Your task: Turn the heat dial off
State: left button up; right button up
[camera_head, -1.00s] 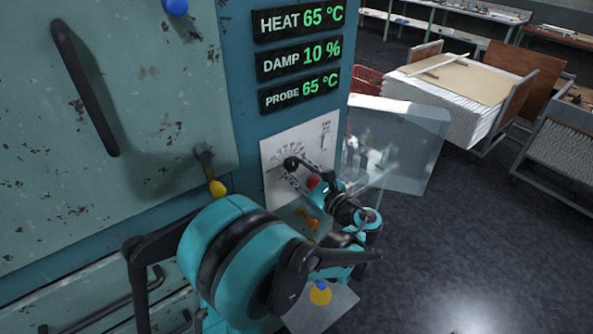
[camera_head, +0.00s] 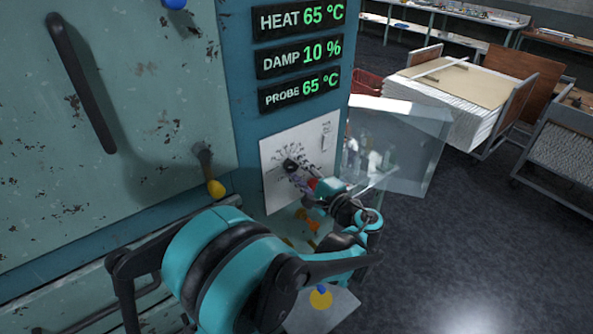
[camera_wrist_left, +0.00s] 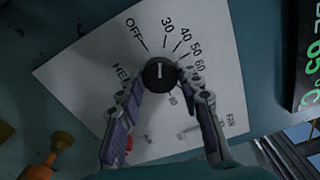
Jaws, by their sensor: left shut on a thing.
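The heat dial (camera_wrist_left: 160,74) is a round black knob with a white line, on a white scale plate (camera_wrist_left: 85,75) marked OFF, 30, 40, 50, 60. In the left wrist view its line stands almost upright; I cannot tell which end is the pointer. My left gripper (camera_wrist_left: 162,84) is shut on the dial, with one finger on each side. In the head view the dial (camera_head: 290,164) shows dark above my left gripper (camera_head: 298,180), whose fingers are partly hidden by my wrist. The HEAT display (camera_head: 298,19) reads 65 °C. My right gripper is not in view.
A lever with a yellow knob (camera_head: 216,188) sticks out left of the plate. A red part (camera_head: 312,183) lies close by my fingers. A clear panel (camera_head: 400,145) stands out to the right. Carts with boards (camera_head: 450,95) stand farther off; the floor between is open.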

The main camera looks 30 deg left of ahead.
pick_arm(q)
jog(key=n, duration=0.5)
jog(key=shift+n, duration=0.4)
dwell(0.3)
jog(key=o, duration=1.2)
jog(key=shift+c, duration=0.2)
jog(key=v, duration=1.2)
jog(key=shift+f, duration=0.1)
